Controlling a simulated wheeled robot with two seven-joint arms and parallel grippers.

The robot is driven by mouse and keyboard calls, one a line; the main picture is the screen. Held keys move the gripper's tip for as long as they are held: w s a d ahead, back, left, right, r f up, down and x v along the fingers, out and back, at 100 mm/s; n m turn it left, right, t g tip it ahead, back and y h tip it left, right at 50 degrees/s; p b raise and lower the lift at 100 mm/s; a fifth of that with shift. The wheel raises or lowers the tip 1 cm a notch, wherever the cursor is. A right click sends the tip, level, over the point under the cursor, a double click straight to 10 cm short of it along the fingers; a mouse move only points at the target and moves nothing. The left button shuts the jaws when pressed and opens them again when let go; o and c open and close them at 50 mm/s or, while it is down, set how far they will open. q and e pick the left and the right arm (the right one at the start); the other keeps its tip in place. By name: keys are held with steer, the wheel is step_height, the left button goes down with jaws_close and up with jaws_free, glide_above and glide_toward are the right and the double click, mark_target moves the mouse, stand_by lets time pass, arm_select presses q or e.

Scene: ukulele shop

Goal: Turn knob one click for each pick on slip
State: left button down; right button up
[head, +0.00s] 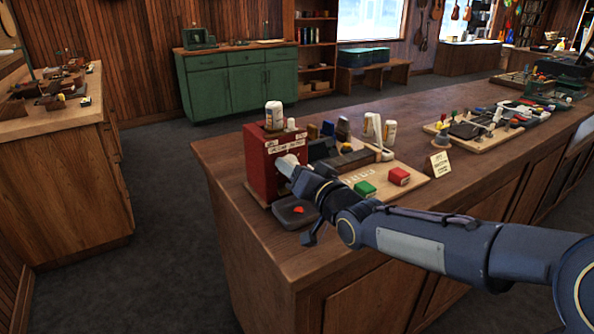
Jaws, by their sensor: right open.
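A red box (259,165) stands at the near left corner of the wooden counter, with white lettered labels (287,144) on its upper edge. The lettering is too small to read. My right gripper (294,171) is at the box's right-hand face, its jaws open. A pale rounded part shows there; I cannot tell whether it is the knob or a fingertip, or whether they touch. A dark tray (287,221) in front of the box holds a small red-orange piece (299,209), possibly a pick. I cannot make out a slip with picks. My left gripper is not in view.
A small card (439,164) stands further right. The counter front (222,160) left of the box is clear.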

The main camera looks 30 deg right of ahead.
steer(key=s, duration=0.7)
steer(key=shift+s+d+r+b, duration=0.15)
steer(key=shift+s+d+b, duration=0.15)
steer(key=shift+s, duration=0.1)
steer(key=s+f+g+p, duration=0.1)
steer(key=s+p, duration=0.1)
steer(key=s+a+f+g+p, duration=0.1)
steer(key=s+g+p, duration=0.1)
steer(key=s, duration=0.1)
steer(key=s+a+f+n+g+p, duration=0.1)
steer(key=s+g+p, duration=0.1)
steer(key=shift+s+a, duration=0.1)
steer(key=shift+s, duration=0.15)
steer(key=s+a+f+n+g+y+p, duration=0.1)
steer(key=s+a+f+g+p, duration=0.1)
steer(key=s, duration=0.4)
steer(key=s+a+f+n+g+y+p, duration=0.1)
steer(key=s+a+n+g+p, duration=0.1)
steer(key=s+a+g, duration=0.2)
steer(key=s+g, duration=0.1)
steer(key=s, duration=0.1)
steer(key=shift+s+a+f+y+p, duration=0.2)
steer(key=shift+s+f+y+p, duration=0.1)
steer(key=shift+s+f+y, duration=0.1)
stand_by(1.3)
